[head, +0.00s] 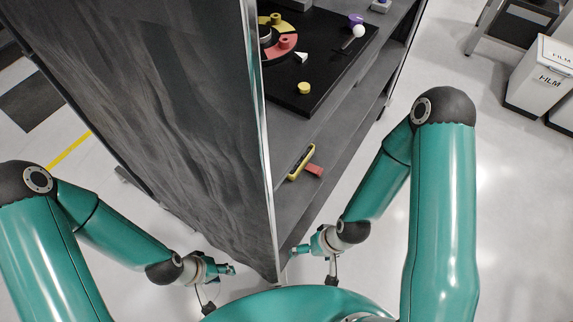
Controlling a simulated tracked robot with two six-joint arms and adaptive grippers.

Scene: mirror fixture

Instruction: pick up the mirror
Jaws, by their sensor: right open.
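I cannot make out a mirror for certain. A yellow-rimmed piece (301,163) with a red block (314,170) lies on a lower shelf. On the black board above it, a small white round piece (358,31) sits at the end of a dark stick. My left gripper (229,269) is low, left of the dark panel's edge; its jaws are too small to read. My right gripper (297,249) is open beside the shelf unit's near bottom corner, with nothing visible in it. Both grippers are apart from these pieces.
A dark grey panel (165,100) closes the shelf unit's left side. The black board (330,65) bears a yellow cylinder (305,88), a white wedge (301,57), a purple knob (355,19) and red and yellow curved parts. White bins (540,75) stand far right. The floor right of the shelves is clear.

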